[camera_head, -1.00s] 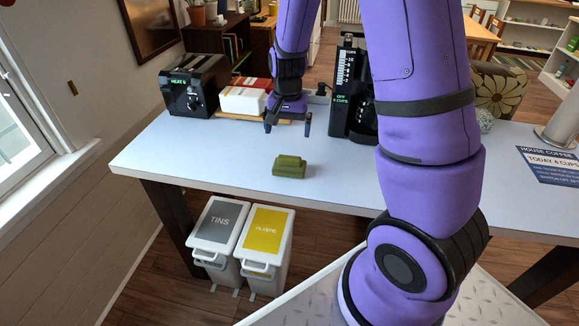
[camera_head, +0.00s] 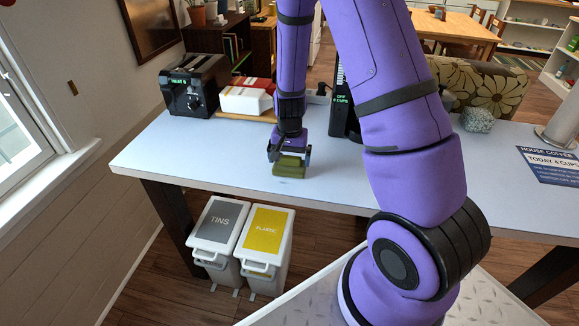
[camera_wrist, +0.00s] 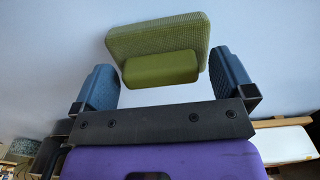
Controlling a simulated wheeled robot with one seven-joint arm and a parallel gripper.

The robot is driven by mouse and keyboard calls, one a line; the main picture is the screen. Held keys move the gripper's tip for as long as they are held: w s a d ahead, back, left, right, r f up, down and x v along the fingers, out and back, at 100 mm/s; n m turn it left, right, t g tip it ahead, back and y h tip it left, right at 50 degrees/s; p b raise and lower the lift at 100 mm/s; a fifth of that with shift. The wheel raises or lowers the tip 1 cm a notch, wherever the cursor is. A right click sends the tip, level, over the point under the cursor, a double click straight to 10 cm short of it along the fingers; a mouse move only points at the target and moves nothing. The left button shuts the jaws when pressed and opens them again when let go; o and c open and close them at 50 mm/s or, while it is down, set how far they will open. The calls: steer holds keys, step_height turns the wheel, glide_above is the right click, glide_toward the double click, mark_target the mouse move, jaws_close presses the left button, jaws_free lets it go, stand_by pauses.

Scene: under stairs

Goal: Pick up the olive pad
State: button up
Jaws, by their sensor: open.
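The olive pad (camera_head: 288,166) lies on the pale table near its front edge. It has a wide ribbed base and a smaller smooth block on top. My gripper (camera_head: 289,151) is low at the table, just behind and over the pad. In the wrist view, the pad (camera_wrist: 158,47) lies ahead of my gripper (camera_wrist: 162,82), whose two fingers are spread apart. The pad's smaller block sits partly between the fingertips, with a gap on each side. The fingers do not appear to press on it.
A toaster (camera_head: 194,86) and a white box (camera_head: 246,99) on a board stand behind to the left. A black coffee machine (camera_head: 345,105) stands behind to the right, partly hidden by my arm. The table (camera_head: 205,150) is clear left of the pad.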

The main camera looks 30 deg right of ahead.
steer(key=shift+f, duration=0.15)
steer(key=c, duration=0.9)
steer(key=shift+r, duration=0.95)
steer(key=shift+w+d+r, duration=0.1)
steer(key=shift+d+r, duration=0.05)
steer(key=shift+r, duration=0.3)
steer(key=shift+w+d+r, duration=0.1)
steer(key=shift+r, duration=0.35)
steer(key=w+d, duration=0.3)
steer(key=d, duration=0.1)
steer(key=w+d+r, duration=0.1)
steer(key=w+d, duration=0.6)
steer(key=shift+w+d+r, duration=0.1)
steer(key=shift+d+r, duration=0.1)
steer(key=shift+d, duration=0.1)
